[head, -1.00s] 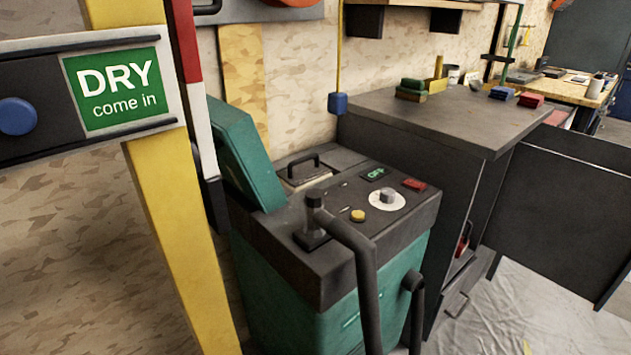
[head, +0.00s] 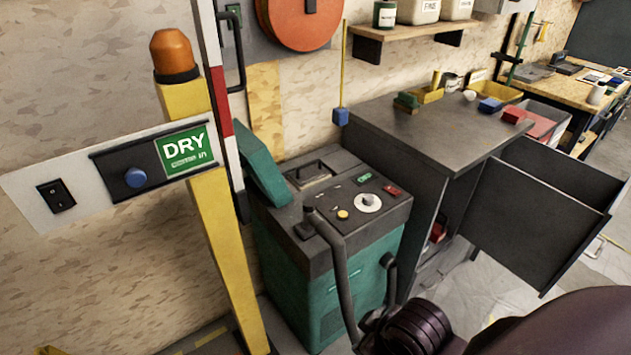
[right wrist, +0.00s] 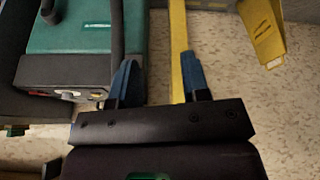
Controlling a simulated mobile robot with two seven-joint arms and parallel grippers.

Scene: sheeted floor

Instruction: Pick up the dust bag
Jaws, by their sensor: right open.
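I cannot make out a dust bag in either view. A green and dark grey machine (head: 325,275) stands against the wall, its green lid (head: 262,165) tilted up. Its top has a handled hatch (head: 312,172), a dial (head: 368,203) and a hose. My right gripper (right wrist: 160,66) is open with blue fingertips and nothing between them that I can see held. The machine's green side (right wrist: 75,28) shows at upper left in the right wrist view, and a yellow post (right wrist: 179,45) shows beyond the fingers. My left gripper is not in view.
The yellow post (head: 232,255) with an orange lamp and a "DRY" sign (head: 186,150) stands left of the machine. A dark cabinet (head: 430,130) with an open door (head: 535,220) stands to the right. Sheeted floor (head: 490,285) lies in front of the cabinet.

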